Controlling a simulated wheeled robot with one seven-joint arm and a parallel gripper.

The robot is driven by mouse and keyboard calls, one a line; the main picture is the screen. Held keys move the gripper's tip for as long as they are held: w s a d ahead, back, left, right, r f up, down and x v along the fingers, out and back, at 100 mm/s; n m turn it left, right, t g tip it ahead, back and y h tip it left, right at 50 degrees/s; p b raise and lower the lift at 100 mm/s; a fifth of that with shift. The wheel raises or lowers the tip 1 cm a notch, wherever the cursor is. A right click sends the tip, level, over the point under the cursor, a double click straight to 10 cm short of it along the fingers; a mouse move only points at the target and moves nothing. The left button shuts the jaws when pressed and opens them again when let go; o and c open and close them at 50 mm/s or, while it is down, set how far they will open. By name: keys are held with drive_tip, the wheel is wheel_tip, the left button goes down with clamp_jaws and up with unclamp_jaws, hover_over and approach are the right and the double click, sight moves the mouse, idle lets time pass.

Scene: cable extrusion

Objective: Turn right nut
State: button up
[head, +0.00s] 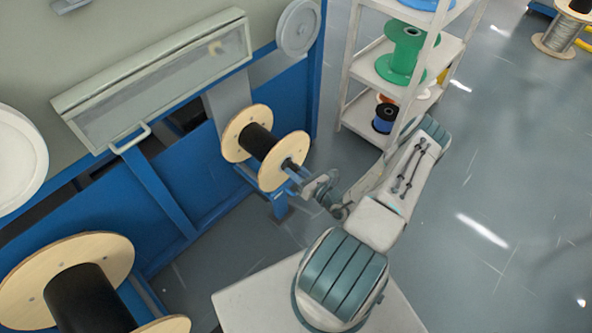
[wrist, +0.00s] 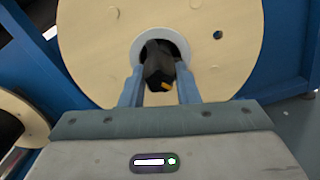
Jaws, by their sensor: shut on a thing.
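The right nut is a dark, knob-like piece (wrist: 158,66) at the centre hole of the spool's wooden flange in the wrist view. A small yellow-orange mark shows on it. My gripper (wrist: 160,88) has its two blue fingers on either side of the nut and is shut on it. In the head view my gripper (head: 294,170) reaches the near flange of the right spool (head: 270,163), at the end of its axle. The spool has pale wooden flanges and a black core. The nut itself is mostly hidden by my gripper there.
A larger wooden spool (head: 85,255) with a black core stands at the lower left. Blue machine framing (head: 160,200) runs behind both spools. A shelf rack (head: 440,55) with a green spool (head: 405,55) stands behind my arm. Open floor (head: 500,200) lies to the right.

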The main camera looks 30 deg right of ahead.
drive_tip(key=n+p, duration=0.1)
drive_tip(key=n, duration=0.6)
drive_tip(key=shift+d, duration=0.2)
drive_tip(key=n+p, duration=0.1)
drive_tip(key=n, duration=0.3)
drive_tip(key=n+p, duration=0.1)
drive_tip(key=n, duration=0.2)
drive_tip(key=shift+w+d+r+n, duration=0.1)
drive_tip(key=shift+n, duration=0.3)
drive_tip(key=n+p, duration=0.1)
drive_tip(key=n, duration=0.2)
drive_tip(key=shift+r+n, duration=0.1)
drive_tip(key=shift+n, duration=0.2)
drive_tip(key=n+p, duration=0.1)
drive_tip(key=n, duration=0.2)
drive_tip(key=shift+n, duration=0.3)
drive_tip(key=n+p, duration=0.2)
drive_tip(key=n, duration=0.2)
drive_tip(key=shift+r, duration=0.15)
drive_tip(key=shift+n+p, duration=0.5)
drive_tip(key=shift+n, duration=1)
